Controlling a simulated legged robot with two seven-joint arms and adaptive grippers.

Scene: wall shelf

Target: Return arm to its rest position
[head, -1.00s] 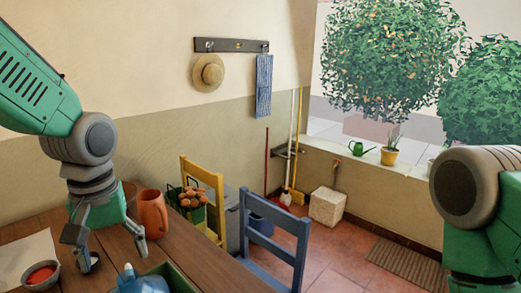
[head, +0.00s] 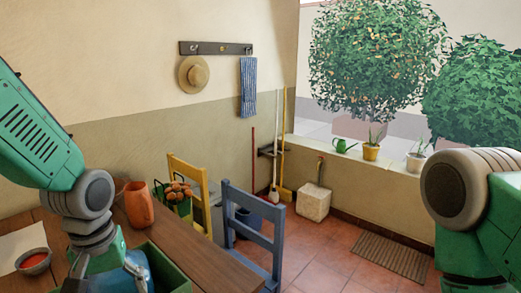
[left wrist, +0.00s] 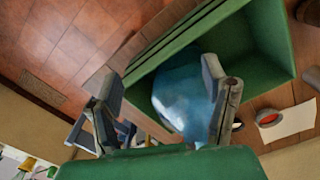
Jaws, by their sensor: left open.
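My left arm comes in from the left in the head view and hangs down over the wooden table (head: 205,262). Its gripper (left wrist: 160,78) shows in the left wrist view with its two fingers spread apart and nothing held between them. The gripper is above a green crate (head: 172,270), which also shows in the wrist view (left wrist: 268,35). A shiny blue object (left wrist: 183,100) is in the crate, beyond the fingers. My right arm shows at the right edge of the head view; its gripper is out of view.
An orange-brown jug (head: 139,205) and a bowl of red contents (head: 35,261) stand on the table near my left arm. A yellow chair (head: 188,178) and a blue chair (head: 253,232) stand at the table's far side. Open tiled floor (head: 320,255) lies right of them.

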